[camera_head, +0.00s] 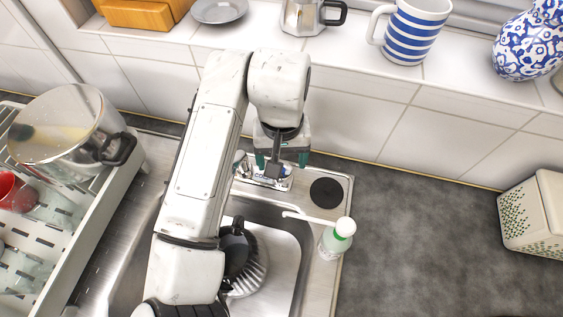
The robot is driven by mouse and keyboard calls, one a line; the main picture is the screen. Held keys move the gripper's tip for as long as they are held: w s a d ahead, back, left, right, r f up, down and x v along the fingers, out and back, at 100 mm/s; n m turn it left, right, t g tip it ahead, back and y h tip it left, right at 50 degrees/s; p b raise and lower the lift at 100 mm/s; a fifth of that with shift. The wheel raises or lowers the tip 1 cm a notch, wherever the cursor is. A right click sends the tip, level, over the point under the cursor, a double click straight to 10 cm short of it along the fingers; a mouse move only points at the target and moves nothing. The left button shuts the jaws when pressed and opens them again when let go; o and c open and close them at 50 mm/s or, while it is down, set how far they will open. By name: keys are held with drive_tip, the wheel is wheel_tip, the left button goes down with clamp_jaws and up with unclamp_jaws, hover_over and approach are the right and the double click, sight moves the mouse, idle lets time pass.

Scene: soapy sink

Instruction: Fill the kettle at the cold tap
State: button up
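The kettle is partly visible in the sink bowl, with a black handle and top (235,247) and a ribbed silver body (250,275). My arm hides its left side. The tap (270,179) stands on the ledge behind the bowl, with small coloured markings at its base. Its spout cannot be made out clearly. My gripper (282,160) points down over the tap, its teal fingertips spread apart. A dark upright part shows between them; I cannot tell whether they touch it. Whether water runs, or how full the kettle is, cannot be seen.
A dish rack (95,215) with a large pot (68,125) is left. A striped mug (412,30) stands on the back ledge. The right counter (420,235) is mostly clear.

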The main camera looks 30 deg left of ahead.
wheel_tip(320, 180, up, 8)
